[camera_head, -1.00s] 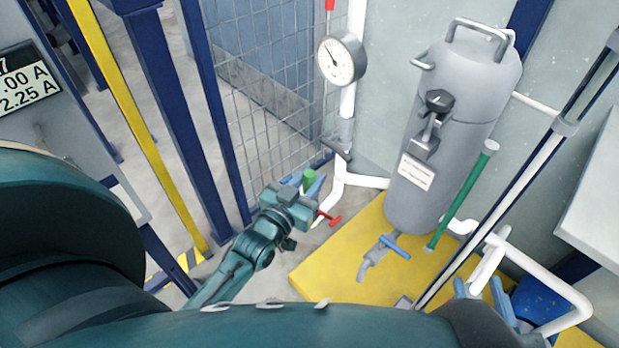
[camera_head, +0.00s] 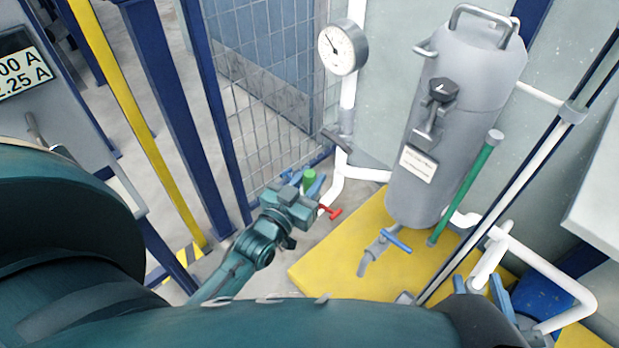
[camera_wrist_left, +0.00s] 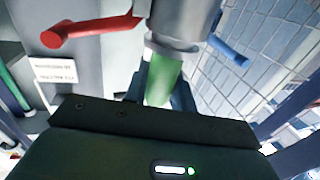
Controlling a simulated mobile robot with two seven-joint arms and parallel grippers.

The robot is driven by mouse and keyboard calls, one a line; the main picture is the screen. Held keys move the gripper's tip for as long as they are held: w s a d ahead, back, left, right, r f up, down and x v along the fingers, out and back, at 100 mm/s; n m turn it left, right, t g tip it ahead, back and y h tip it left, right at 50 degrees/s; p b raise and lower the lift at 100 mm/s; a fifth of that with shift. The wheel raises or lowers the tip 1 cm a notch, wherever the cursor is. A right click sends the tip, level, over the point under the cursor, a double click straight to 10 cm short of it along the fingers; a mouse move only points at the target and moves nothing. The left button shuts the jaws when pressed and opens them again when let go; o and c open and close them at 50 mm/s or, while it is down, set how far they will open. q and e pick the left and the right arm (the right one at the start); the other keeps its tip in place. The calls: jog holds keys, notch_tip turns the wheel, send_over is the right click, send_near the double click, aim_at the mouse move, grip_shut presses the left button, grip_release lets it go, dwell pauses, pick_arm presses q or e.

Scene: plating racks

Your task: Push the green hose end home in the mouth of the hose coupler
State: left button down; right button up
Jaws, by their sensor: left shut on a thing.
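My left gripper (camera_head: 306,184) is shut on the green hose end (camera_head: 309,180), low by the mesh fence in the head view. In the left wrist view the green hose end (camera_wrist_left: 164,78) stands up between the dark blue fingers. Its upper end meets the rim of the grey hose coupler (camera_wrist_left: 180,22); I cannot tell how deep it sits in the mouth. The coupler is not clearly seen in the head view. My right gripper (camera_head: 482,290) is at the lower right, its blue fingers apart, close to a white pipe.
A red handle (camera_wrist_left: 90,30) and a blue handle (camera_wrist_left: 228,50) flank the coupler. A grey tank (camera_head: 455,130) stands on a yellow platform (camera_head: 330,265). A white pipe with a gauge (camera_head: 343,48) rises behind my left gripper. The mesh fence (camera_head: 265,120) is close on its left.

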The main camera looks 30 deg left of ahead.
pick_arm(q)
jog(key=shift+f, duration=0.2)
pick_arm(e)
jog(key=shift+f, duration=0.2)
pick_arm(q)
jog(key=c, duration=1.1)
grip_release()
jog(key=shift+f, duration=0.1)
jog(key=s+p, duration=0.1)
jog(key=s, duration=0.7)
jog(key=s+a+p, duration=0.1)
jog(key=s, duration=0.4)
jog(key=shift+p, duration=0.3)
pick_arm(e)
jog(key=shift+s+d+r+m+g+h, duration=0.15)
jog(key=shift+d+r+m+g+h, duration=0.25)
jog(key=shift+g, duration=0.4)
jog(key=shift+a+f, duration=0.1)
